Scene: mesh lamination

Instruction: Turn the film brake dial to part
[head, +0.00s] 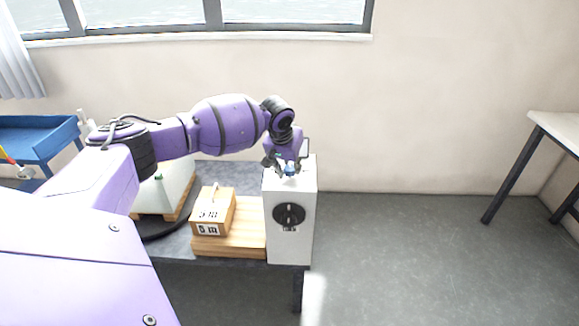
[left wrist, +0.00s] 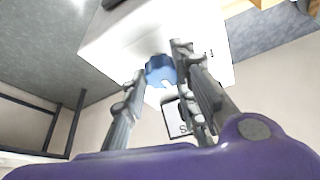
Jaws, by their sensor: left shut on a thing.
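A tall white box (head: 303,225) stands at the right end of the table, with a black round dial (head: 289,214) on its front face. A small blue knob (head: 290,167) sits on top of the box; it also shows in the left wrist view (left wrist: 160,70). My left gripper (head: 287,172) reaches down to the box top from the left. Its fingers lie on either side of the blue knob and are shut on it. Lettering by the knob is partly hidden and too small to read. My right gripper is not in view.
A wooden box marked "5 m" (head: 212,211) sits on wooden boards (head: 240,238), left of the white box. The dark table (head: 180,246) ends just right of it. A blue trolley (head: 45,140) stands far left, a second table (head: 560,130) far right. Open floor lies between.

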